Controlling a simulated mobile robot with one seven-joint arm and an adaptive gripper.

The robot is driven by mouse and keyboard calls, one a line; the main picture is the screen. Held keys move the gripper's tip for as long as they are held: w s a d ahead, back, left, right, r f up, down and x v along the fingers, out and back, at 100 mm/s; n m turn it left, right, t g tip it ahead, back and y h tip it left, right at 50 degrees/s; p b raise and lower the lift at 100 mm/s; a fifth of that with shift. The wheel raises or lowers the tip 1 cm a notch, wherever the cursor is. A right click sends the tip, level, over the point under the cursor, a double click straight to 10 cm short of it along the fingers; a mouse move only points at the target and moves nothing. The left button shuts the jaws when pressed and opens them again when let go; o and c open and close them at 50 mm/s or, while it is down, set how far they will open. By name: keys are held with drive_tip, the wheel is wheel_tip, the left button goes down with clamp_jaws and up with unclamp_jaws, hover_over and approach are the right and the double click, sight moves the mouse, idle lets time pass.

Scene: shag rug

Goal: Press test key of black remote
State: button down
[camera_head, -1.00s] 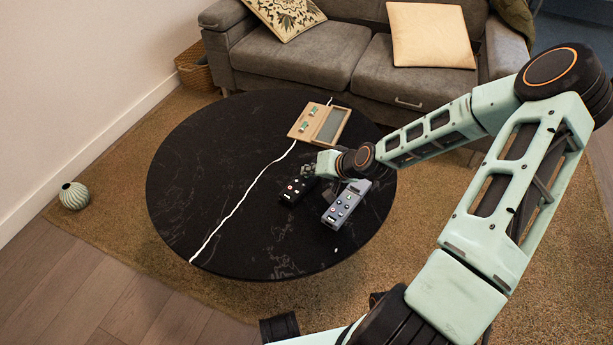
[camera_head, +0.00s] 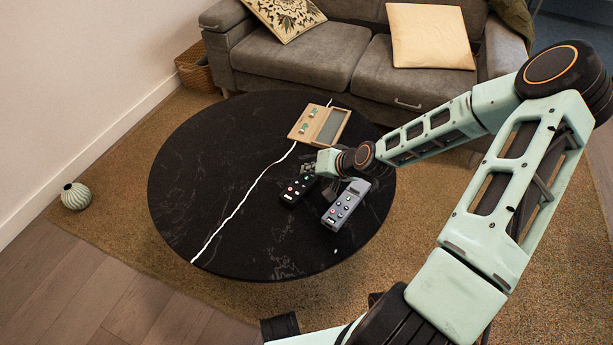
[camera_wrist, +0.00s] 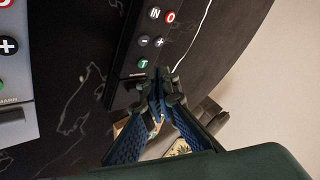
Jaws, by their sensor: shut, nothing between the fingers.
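The black remote (camera_head: 295,191) lies on the round dark table, left of the grey remote. In the wrist view the black remote (camera_wrist: 150,37) shows keys marked IN, a red O, minus, plus and a green T key (camera_wrist: 142,63) near its lower end. My gripper (camera_wrist: 163,88) is shut and empty. Its fingertips appear just right of and below the T key in that view; I cannot tell whether they touch the remote. In the head view my gripper (camera_head: 314,178) is at the remote's far end, its tips partly hidden by the wrist.
The grey remote (camera_head: 346,204) lies close to the black one and also shows in the wrist view (camera_wrist: 16,90). A wooden box with a panel (camera_head: 320,125) lies at the table's (camera_head: 200,170) back. A white line crosses the table. The table's left side is clear.

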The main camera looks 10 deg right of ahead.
sight(309, 180)
drive_tip(key=shift+r, duration=0.1)
wheel_tip(309, 180, up, 5)
drive_tip(key=p, duration=0.4)
idle(0.8)
